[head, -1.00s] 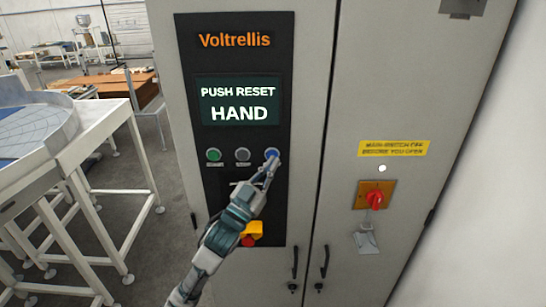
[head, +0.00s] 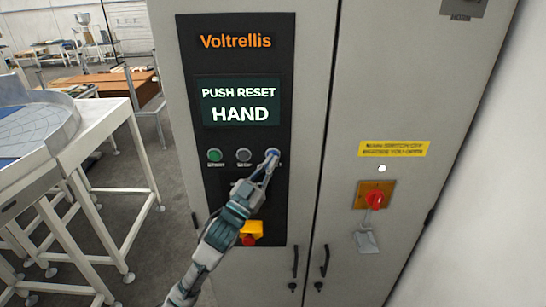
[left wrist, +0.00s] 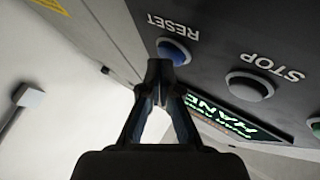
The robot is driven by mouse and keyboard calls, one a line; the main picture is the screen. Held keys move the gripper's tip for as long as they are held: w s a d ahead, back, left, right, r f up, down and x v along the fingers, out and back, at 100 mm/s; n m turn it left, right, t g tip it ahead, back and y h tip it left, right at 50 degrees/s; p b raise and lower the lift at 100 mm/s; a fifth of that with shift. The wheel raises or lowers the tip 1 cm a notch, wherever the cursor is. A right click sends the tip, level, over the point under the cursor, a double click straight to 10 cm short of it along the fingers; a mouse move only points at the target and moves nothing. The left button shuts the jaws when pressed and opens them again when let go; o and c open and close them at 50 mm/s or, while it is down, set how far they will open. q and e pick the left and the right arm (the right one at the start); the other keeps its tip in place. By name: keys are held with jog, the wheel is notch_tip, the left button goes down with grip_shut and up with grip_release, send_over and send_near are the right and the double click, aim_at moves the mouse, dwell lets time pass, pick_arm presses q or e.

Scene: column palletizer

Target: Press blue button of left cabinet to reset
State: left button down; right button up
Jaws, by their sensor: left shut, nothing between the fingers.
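The grey cabinet (head: 350,70) carries a black panel (head: 215,60) marked Voltrellis. Its screen (head: 240,103) reads "PUSH RESET HAND". Below it are a green button (head: 214,155), a grey stop button (head: 243,155) and the blue reset button (head: 274,154). My left gripper (head: 268,164) is shut and empty, its tips at the blue button and partly covering it. In the left wrist view the blue button (left wrist: 174,52) shows just beyond the fingertips (left wrist: 160,70); I cannot tell whether they touch. My right gripper is not in view.
A yellow-based red emergency stop (head: 250,233) sits below the forearm. A red rotary switch (head: 374,199) is on the right door, under a yellow label (head: 394,149). A white-framed conveyor (head: 95,140) stands at left.

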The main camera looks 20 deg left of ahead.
pick_arm(q)
jog(key=shift+w, duration=0.25)
jog(key=shift+s, duration=0.1)
dwell(0.5)
jog(key=shift+s+d+p, duration=0.3)
jog(key=shift+s, duration=0.35)
jog(key=s, duration=0.2)
jog(key=s+d+p, duration=0.1)
jog(key=s, duration=0.1)
jog(key=shift+s+d, duration=0.2)
jog(key=shift+s, duration=0.2)
dwell(0.4)
